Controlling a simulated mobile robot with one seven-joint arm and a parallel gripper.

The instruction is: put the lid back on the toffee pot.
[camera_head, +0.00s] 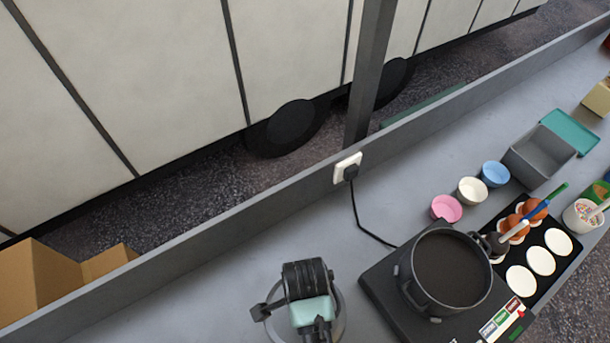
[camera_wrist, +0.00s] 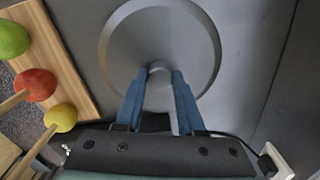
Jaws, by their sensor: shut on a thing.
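The toffee pot (camera_head: 449,270) is a dark grey pot with side handles and no lid on it, standing on a black hotplate (camera_head: 378,283). Dark brown contents show inside. The lid (camera_wrist: 125,40) is a round grey disc with a raised rim and a central knob. My gripper (camera_wrist: 162,78) has its blue fingers closed on either side of the knob. In the head view the lid's edge (camera_head: 341,318) shows around my gripper, left of the pot and apart from it. My wrist hides most of the lid there. I cannot tell whether the lid touches the counter.
Pink (camera_head: 446,208), cream (camera_head: 472,190) and blue (camera_head: 495,174) cups stand behind the pot. A black tray (camera_head: 556,269) with white discs and toffee apples is right of it. A wooden board (camera_wrist: 62,50) with apples shows in the wrist view. A cable (camera_head: 361,222) runs to a socket.

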